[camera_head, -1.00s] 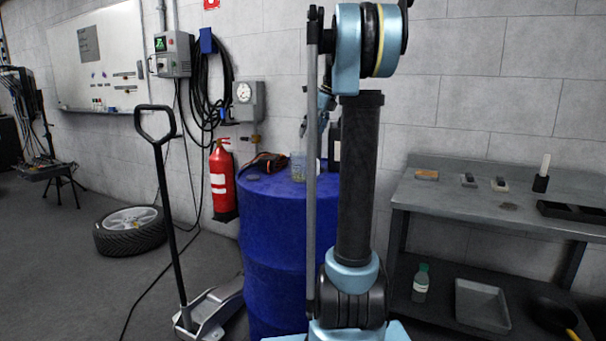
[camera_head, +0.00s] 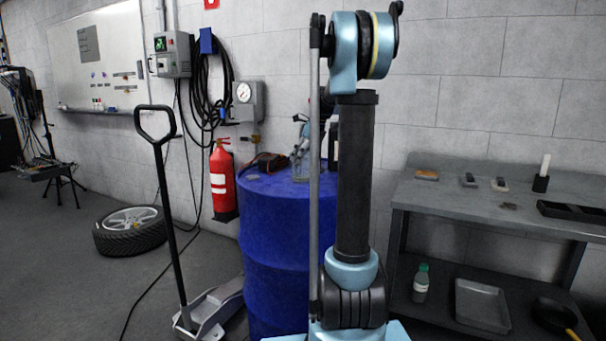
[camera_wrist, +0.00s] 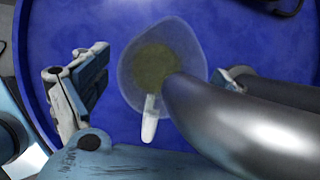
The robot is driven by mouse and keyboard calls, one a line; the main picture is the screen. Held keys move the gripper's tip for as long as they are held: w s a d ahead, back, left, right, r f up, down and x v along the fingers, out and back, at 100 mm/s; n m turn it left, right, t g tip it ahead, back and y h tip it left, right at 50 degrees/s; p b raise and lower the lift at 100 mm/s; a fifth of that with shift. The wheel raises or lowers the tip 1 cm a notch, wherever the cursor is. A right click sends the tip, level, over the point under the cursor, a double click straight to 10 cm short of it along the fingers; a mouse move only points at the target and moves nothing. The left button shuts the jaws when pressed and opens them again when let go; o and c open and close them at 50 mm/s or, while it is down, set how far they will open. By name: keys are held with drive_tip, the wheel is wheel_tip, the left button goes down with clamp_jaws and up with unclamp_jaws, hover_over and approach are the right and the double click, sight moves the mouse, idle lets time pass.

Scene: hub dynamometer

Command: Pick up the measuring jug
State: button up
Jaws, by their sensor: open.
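The measuring jug (camera_wrist: 150,52) is a translucent cup with a pale handle and a brownish-green inside, seen from above on the blue drum in the wrist view. In the head view the jug (camera_head: 299,170) stands on the drum top, partly covered by my arm. My gripper (camera_wrist: 168,64) is open, with one finger left of the jug and the other to its right. The left finger is apart from the jug; contact on the right cannot be told. A dark grey rounded shape hides the jug's lower right. In the head view my gripper (camera_head: 301,135) is small, just above the jug.
The blue drum (camera_head: 272,235) also carries a dark cabled item (camera_head: 266,160) behind left and a dark object (camera_head: 333,145) behind right. A red extinguisher (camera_head: 222,180) hangs left. A floor jack (camera_head: 208,308) stands in front left, a grey workbench (camera_head: 470,210) right.

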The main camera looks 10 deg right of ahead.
drive_tip(key=shift+w+a+f, duration=0.1)
drive_tip(key=shift+f, duration=0.2)
drive_tip(key=shift+c, duration=0.5)
drive_tip(key=c, duration=1.5)
drive_tip(key=shift+c, duration=0.2)
drive_tip(key=shift+r, duration=0.2)
